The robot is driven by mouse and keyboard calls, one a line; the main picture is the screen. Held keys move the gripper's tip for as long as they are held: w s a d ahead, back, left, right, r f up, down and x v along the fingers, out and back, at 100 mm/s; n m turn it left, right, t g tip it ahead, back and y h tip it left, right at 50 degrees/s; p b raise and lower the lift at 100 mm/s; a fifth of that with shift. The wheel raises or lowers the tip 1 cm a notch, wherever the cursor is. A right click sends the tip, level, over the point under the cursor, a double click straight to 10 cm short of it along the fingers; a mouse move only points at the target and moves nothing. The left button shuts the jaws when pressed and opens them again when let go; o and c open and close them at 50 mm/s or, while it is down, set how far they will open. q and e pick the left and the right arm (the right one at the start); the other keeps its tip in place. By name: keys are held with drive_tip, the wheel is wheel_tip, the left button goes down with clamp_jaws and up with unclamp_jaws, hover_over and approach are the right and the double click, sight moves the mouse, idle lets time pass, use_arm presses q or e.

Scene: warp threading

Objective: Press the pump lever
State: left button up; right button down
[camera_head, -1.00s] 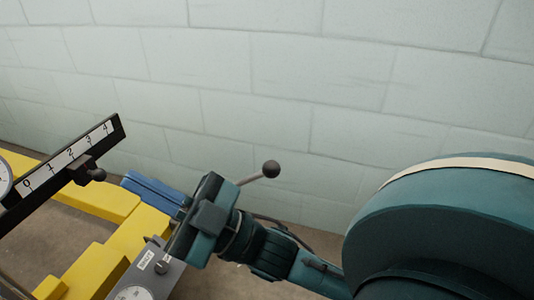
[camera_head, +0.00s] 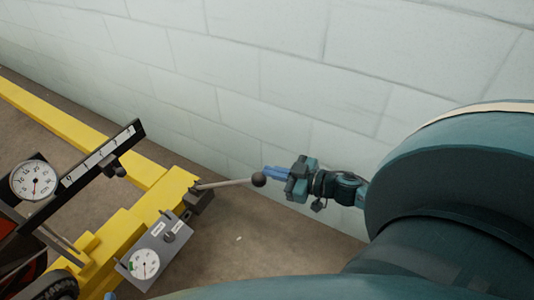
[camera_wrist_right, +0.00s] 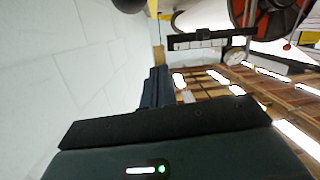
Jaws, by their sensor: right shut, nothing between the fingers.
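The pump lever (camera_head: 225,183) is a thin grey rod with a dark ball knob (camera_head: 259,180) at its right end. It rises slightly rightward from a dark pivot block (camera_head: 198,200) on the yellow frame. My right gripper (camera_head: 268,171) is shut and empty, its blue fingers pointing left just by the knob; I cannot tell whether they touch. In the right wrist view the shut fingers (camera_wrist_right: 155,88) show at the middle, and a dark rounded thing, perhaps the knob (camera_wrist_right: 129,4), is cut off at the top. My left gripper is not in view.
A grey panel (camera_head: 158,250) with a dial and a small knob sits left of the lever. A black numbered scale bar (camera_head: 90,172) and a round gauge (camera_head: 36,181) stand further left. A pale block wall (camera_head: 300,80) runs behind. The floor right of the panel is clear.

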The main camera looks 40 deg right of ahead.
sight(259, 176)
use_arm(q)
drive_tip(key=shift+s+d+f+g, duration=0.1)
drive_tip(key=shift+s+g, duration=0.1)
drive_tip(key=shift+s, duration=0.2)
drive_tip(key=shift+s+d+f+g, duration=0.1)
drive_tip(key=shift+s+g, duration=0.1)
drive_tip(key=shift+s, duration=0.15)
use_arm(e)
drive_tip(key=d, duration=0.2)
drive_tip(key=shift+s+d+f+m+g+h, duration=0.15)
drive_tip(key=shift+s+d+m+g+h, duration=0.15)
drive_tip(key=shift+s, duration=0.05)
drive_tip(key=shift+w, duration=0.1)
